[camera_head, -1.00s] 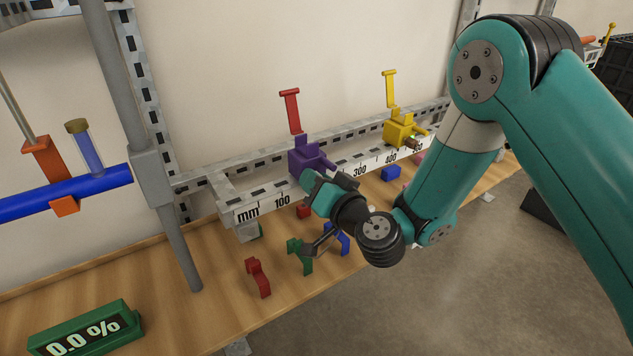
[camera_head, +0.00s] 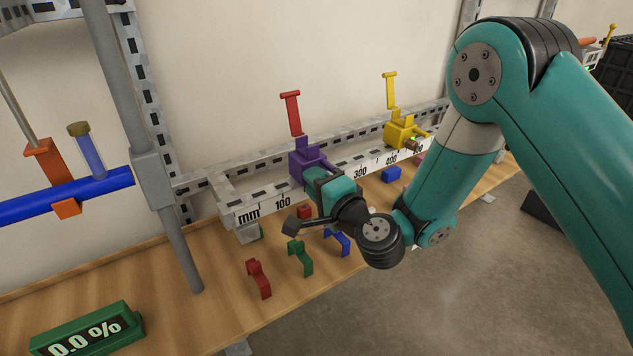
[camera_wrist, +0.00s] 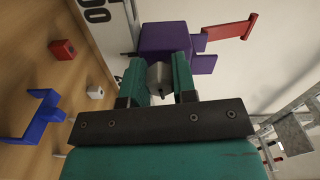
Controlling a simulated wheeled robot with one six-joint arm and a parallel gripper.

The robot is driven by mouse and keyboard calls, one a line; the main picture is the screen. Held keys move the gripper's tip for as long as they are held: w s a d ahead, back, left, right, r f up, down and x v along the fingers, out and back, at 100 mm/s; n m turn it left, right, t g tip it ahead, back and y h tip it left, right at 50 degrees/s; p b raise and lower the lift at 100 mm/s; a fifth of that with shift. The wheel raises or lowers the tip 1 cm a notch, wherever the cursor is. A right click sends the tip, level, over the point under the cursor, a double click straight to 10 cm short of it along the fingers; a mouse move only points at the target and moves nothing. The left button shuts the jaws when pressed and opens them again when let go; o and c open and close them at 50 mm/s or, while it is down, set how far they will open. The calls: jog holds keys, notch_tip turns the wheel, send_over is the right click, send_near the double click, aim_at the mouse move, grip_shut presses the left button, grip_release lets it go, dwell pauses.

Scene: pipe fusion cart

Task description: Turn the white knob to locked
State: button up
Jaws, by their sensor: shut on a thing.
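The white knob (camera_wrist: 159,80) shows in the wrist view as a small pale faceted piece on the near face of the purple clamp block (camera_wrist: 165,40). My gripper (camera_wrist: 158,72) has its two teal fingers on either side of the knob, shut on it. In the head view the purple block (camera_head: 306,160) sits on the ruled rail, with a red lever (camera_head: 291,112) standing up from it. My gripper (camera_head: 318,180) reaches its front there and hides the knob. I cannot read from these frames whether the knob stands at locked.
A yellow clamp (camera_head: 400,130) sits farther right on the mm-marked rail (camera_head: 262,208). Red (camera_head: 258,278), green (camera_head: 300,258) and blue brackets lie on the wooden bench below. A grey post (camera_head: 180,240) and a green display (camera_head: 85,333) reading 0.0 % stand at left.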

jog(key=shift+f+m, duration=0.1)
jog(key=shift+m, duration=0.4)
jog(key=o, duration=0.9)
jog(key=shift+s+d, duration=0.1)
